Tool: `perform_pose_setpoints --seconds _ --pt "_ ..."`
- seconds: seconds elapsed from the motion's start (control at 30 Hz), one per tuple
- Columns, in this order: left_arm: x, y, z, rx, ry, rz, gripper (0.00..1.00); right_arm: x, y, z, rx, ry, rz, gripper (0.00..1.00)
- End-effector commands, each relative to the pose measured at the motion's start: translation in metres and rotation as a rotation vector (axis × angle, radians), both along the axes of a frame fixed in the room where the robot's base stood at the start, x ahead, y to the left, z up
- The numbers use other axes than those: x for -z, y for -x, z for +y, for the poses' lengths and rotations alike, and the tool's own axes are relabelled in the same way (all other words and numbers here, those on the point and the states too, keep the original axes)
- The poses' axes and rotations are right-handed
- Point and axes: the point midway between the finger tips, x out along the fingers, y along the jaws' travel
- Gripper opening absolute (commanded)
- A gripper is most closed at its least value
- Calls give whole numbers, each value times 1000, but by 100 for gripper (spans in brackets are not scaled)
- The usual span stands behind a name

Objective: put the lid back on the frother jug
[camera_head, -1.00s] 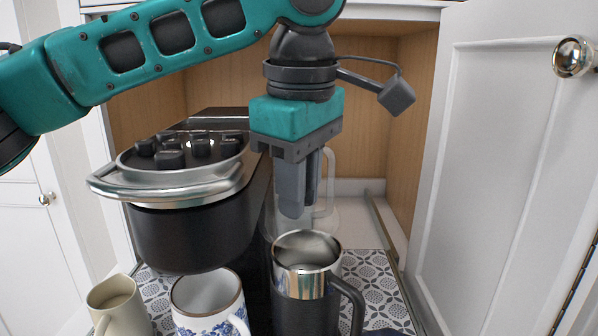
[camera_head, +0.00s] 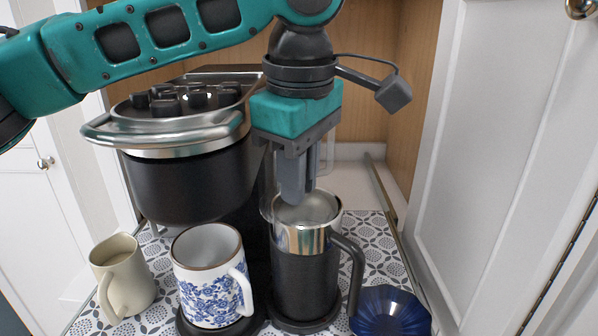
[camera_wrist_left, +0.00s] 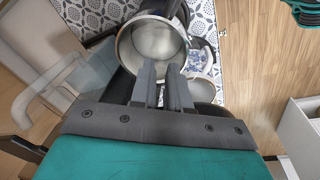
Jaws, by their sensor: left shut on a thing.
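The frother jug (camera_head: 305,275), black with a steel upper band and a dark handle on its right, stands upright on a round dark base. Its mouth is uncovered; the steel inside also shows in the left wrist view (camera_wrist_left: 152,42). My left gripper (camera_head: 297,198) points down at the back-left of the jug's mouth, its fingertips close to the rim. In the left wrist view the fingers (camera_wrist_left: 162,75) are a small gap apart. I take the thing held to be the lid, but cannot make out its shape. Contact with the rim is unclear. My right gripper is out of view.
A blue-patterned mug (camera_head: 210,290) and a cream mug (camera_head: 122,280) stand to the left. A blue glass bowl (camera_head: 390,312) sits right of the jug. A black machine (camera_head: 190,180) stands behind left, clear glassware (camera_wrist_left: 60,85) behind. A white door (camera_head: 490,150) bounds the right.

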Motion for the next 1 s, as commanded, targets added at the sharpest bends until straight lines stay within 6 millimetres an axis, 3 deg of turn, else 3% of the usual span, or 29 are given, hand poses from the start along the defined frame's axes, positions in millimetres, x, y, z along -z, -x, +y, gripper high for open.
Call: perform_pose_setpoints --seconds 0.1,1.0 --pt "8 2 1 4 -14 14 0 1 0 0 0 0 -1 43" --pt "1 -10 -8 3 -8 10 0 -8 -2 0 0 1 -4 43"
